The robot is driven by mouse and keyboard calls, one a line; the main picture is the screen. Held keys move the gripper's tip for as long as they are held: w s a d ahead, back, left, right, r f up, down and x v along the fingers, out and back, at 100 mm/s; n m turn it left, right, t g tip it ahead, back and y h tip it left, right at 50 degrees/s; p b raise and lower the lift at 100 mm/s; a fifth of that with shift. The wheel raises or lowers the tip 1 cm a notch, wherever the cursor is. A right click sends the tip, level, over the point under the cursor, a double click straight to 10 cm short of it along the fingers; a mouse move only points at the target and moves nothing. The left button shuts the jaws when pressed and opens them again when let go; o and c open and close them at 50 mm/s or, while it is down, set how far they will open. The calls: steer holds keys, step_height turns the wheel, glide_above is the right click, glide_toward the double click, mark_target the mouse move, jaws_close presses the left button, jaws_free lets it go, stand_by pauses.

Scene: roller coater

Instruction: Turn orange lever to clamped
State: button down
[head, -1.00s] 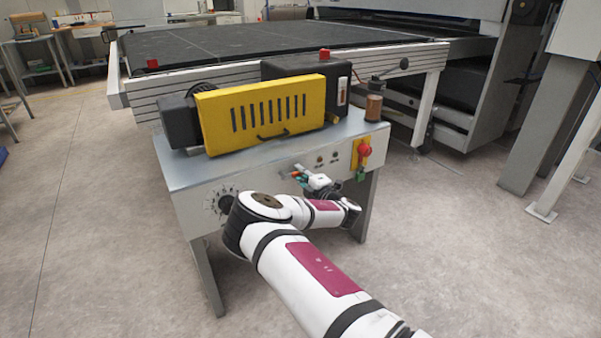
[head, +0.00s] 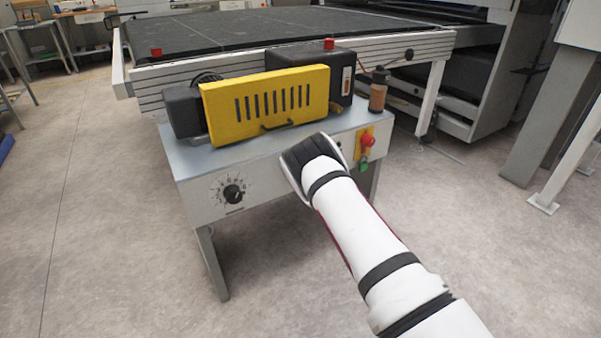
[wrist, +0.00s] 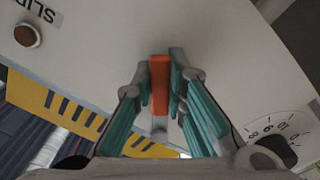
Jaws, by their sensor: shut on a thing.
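The orange lever (wrist: 159,86) shows in the wrist view on the pale front panel. My gripper (wrist: 163,95) has its two teal-padded fingers closed around the lever, one on each side. In the head view my arm covers the lever and the gripper, so neither shows there. The lever's pivot and any clamped marking are hidden or too small to read.
The lever is on the front of a grey machine stand (head: 255,185). A black dial (head: 233,194) lies left of my arm, and a red stop button (head: 367,141) lies right of it. A yellow guard (head: 265,105) stands above. The floor in front is open.

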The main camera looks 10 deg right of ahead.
mark_target(284, 177)
steer(key=shift+s+a+f+m+b, duration=0.2)
steer(key=shift+a+m, duration=0.4)
steer(key=shift+m, duration=0.65)
steer(key=shift+s+a+f+m+b, duration=0.1)
steer(key=shift+s+a+f+m, duration=0.15)
steer(key=shift+a+m, duration=0.65)
steer(key=shift+s+a+f+m+b, duration=0.15)
steer(key=shift+a+f+m, duration=0.1)
steer(key=shift+m, duration=1.3)
steer(key=c, duration=1.6)
jaws_free()
steer(key=v, duration=1.2)
steer(key=shift+r, duration=0.1)
